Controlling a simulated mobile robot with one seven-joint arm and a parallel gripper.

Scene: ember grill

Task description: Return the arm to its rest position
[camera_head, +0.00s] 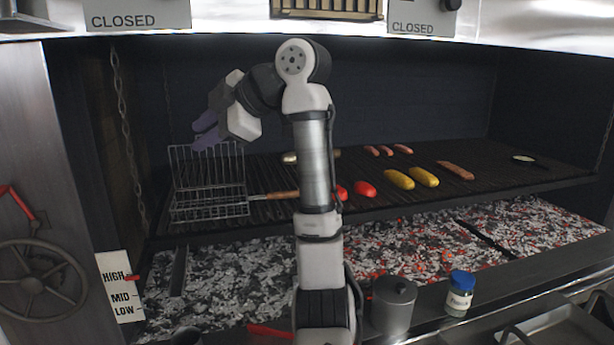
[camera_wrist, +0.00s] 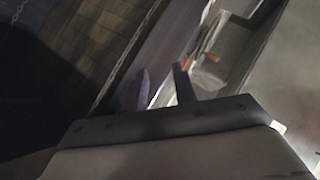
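My arm (camera_head: 315,160) stands raised in the middle of the head view, in front of the grill, bent at the top toward the left. My gripper (camera_head: 198,134) is at the upper left, above the wire basket. Its two purple fingers are apart with nothing between them. The wrist view also shows the fingers (camera_wrist: 162,83) spread, with an empty gap.
A wire basket (camera_head: 208,180) with a wooden handle sits on the grate's left. Red and yellow peppers (camera_head: 398,179) and sausages (camera_head: 455,170) lie on the grate. A grey pot (camera_head: 393,305) and blue-lidded jar (camera_head: 459,294) stand on the front ledge.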

